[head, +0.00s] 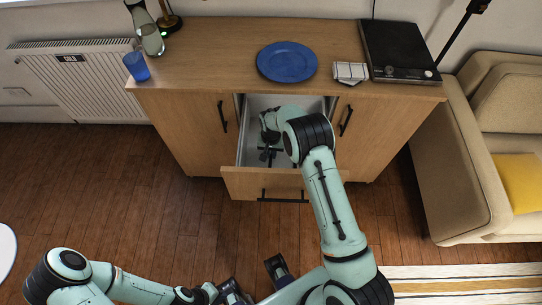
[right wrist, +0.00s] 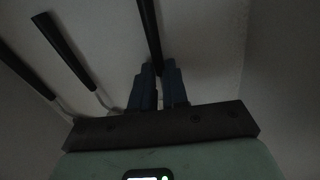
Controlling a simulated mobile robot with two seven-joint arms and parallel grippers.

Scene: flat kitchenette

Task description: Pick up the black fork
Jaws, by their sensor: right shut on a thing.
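My right gripper (right wrist: 158,82) reaches down into the open drawer (head: 250,182). In the right wrist view its two blue fingers are shut on a thin black handle (right wrist: 150,30). The lower end of this utensil is hidden by the fingers, so I cannot see fork tines. Two other black handles (right wrist: 66,50) (right wrist: 24,70) lie to the left of it, apart from the fingers. In the head view my right arm covers much of the drawer. My left gripper (head: 256,282) is low at the bottom edge, away from the drawer, partly cut off.
The cabinet top (head: 215,60) above the drawer holds a blue plate (head: 287,62), a blue cup (head: 136,66), a checked cloth (head: 350,72) and a black hob (head: 398,50). A sofa (head: 455,170) stands to the right. The floor before the cabinet is clear.

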